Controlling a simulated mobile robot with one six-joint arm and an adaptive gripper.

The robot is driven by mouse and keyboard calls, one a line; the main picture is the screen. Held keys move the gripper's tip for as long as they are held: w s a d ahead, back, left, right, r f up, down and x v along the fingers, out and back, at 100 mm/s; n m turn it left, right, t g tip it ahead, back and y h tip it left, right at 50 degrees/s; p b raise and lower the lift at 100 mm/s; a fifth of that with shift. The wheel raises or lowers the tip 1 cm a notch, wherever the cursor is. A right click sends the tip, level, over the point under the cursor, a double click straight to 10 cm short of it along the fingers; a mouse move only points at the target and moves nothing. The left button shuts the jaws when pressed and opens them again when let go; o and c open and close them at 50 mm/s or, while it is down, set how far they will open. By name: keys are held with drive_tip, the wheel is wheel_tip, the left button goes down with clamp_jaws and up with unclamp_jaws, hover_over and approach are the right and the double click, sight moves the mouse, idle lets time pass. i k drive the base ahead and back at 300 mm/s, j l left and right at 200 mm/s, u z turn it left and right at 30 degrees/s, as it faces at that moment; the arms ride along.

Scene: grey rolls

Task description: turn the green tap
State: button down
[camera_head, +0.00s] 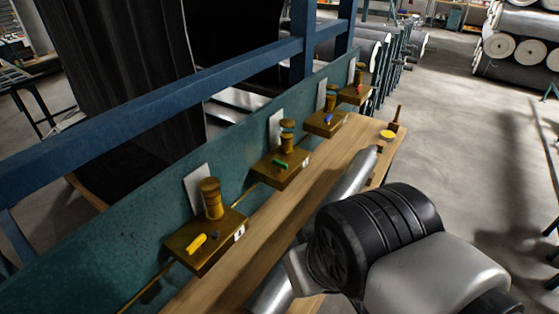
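The green tap (281,164) is a small green handle on a brass-brown block (279,177). This is the second block from the front in a row along the wooden bench (333,161). A brass post (287,140) rises behind the handle. The green handle lies roughly along the block's top and is unobstructed in the head view. My arm, with grey links and a black joint, covers the right front of the bench, to the right of the tap. My gripper's fingers do not show, so their distance from the tap cannot be told.
Similar blocks carry a yellow handle (197,243) in front, and a blue handle (328,119) and a red handle (359,89) farther back. A teal panel (135,228) and a blue rail (170,98) run along the left. A yellow disc (388,134) sits at the bench's far end.

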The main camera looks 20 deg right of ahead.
sight(281, 165)
drive_tip(key=i+l, duration=0.15)
drive_tip(key=l, duration=0.2)
drive_tip(key=i+l, duration=0.15)
drive_tip(key=l, duration=0.2)
drive_tip(key=i+l, duration=0.15)
drive_tip(key=l, duration=0.2)
drive_tip(key=i+l, duration=0.15)
drive_tip(key=l, duration=0.2)
